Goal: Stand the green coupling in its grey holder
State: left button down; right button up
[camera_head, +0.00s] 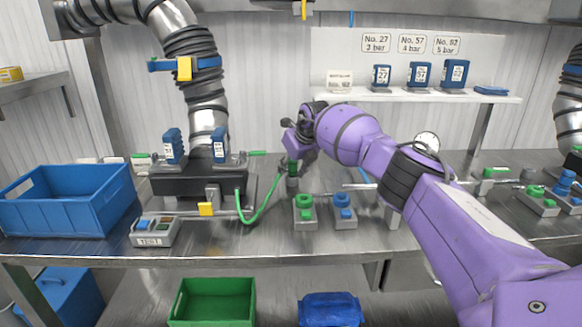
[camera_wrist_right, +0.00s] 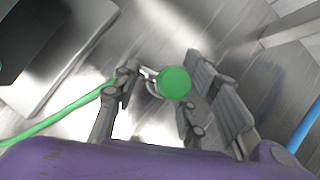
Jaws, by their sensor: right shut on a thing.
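The green coupling (camera_head: 292,167) is at the end of a green hose (camera_head: 262,208) above the middle of the steel bench. My right gripper (camera_head: 297,152) is shut on it from above. In the right wrist view the coupling's round green end (camera_wrist_right: 175,82) shows between the fingers of my right gripper (camera_wrist_right: 160,90). A short grey upright piece (camera_head: 292,182) shows directly below the coupling. I cannot tell whether it is the holder or the coupling's own lower part, nor whether they touch. My left gripper is not in view.
Grey blocks with a green fitting (camera_head: 304,213) and a blue fitting (camera_head: 345,213) stand in front of the gripper. A dark machine (camera_head: 185,182) and a blue crate (camera_head: 65,205) are to the left. A green crate (camera_head: 212,302) is below the bench edge.

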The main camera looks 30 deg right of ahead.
jog(key=o, duration=1)
jog(key=shift+s+a+f, duration=0.1)
jog(key=shift+a+f, duration=0.2)
jog(key=shift+f, duration=0.2)
jog(key=o, duration=0.4)
jog(key=shift+f, duration=0.1)
jog(key=shift+d+r, duration=0.15)
jog(key=shift+r, duration=0.05)
jog(key=o, duration=0.5)
jog(key=shift+r, duration=0.1)
jog(key=shift+r+p, duration=2.15)
jog(key=shift+r, duration=2.45)
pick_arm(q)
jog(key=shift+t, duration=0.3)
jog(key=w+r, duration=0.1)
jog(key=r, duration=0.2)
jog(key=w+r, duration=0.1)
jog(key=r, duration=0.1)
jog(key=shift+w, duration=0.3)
